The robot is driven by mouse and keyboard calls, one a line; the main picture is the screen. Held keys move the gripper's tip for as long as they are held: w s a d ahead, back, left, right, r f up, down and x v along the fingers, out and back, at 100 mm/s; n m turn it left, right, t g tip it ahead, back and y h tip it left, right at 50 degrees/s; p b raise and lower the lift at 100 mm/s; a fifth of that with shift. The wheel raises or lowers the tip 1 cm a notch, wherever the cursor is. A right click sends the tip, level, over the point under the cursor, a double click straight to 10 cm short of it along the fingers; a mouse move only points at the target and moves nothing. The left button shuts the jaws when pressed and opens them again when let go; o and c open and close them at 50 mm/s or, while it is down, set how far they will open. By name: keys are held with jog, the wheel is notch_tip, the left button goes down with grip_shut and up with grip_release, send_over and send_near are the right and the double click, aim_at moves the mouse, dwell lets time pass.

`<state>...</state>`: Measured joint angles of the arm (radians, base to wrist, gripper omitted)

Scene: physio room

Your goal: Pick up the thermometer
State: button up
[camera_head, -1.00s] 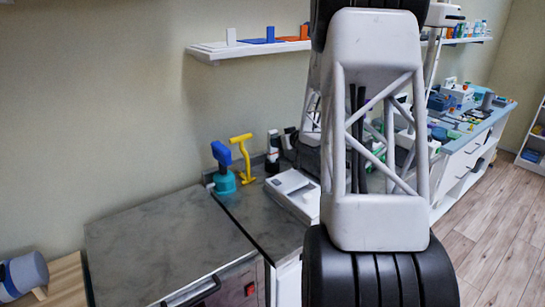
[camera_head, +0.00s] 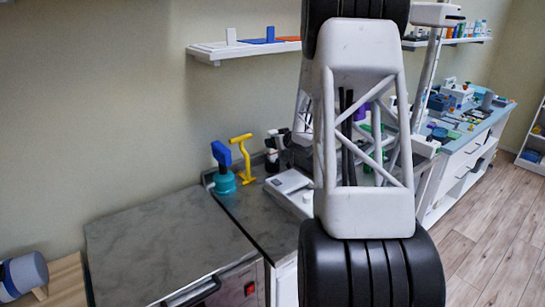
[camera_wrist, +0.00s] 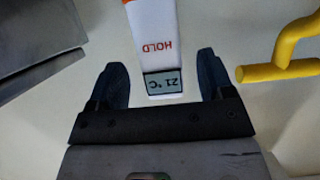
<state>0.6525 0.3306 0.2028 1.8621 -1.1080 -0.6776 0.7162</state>
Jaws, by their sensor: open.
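The thermometer (camera_wrist: 152,32) is a white stick with an orange edge, the word HOLD and a small display (camera_wrist: 163,84) reading 21 °C. In the wrist view it reaches from the top edge down into the gap between the fingers of my gripper (camera_wrist: 161,62). The gripper is open, with one dark finger on each side of the display and a visible gap on both sides. The far end of the thermometer is out of the wrist view. I cannot make out the thermometer in the head view, where my arm covers much of the middle.
A grey edged block (camera_wrist: 40,45) is at upper left. In the head view, a teal-and-blue tool (camera_head: 223,178) and a white boxy device (camera_head: 290,188) stand on the dark counter (camera_head: 262,226).

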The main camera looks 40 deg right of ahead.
jog(key=shift+x, duration=1.55)
jog(key=shift+c, duration=0.4)
jog(key=c, duration=1.2)
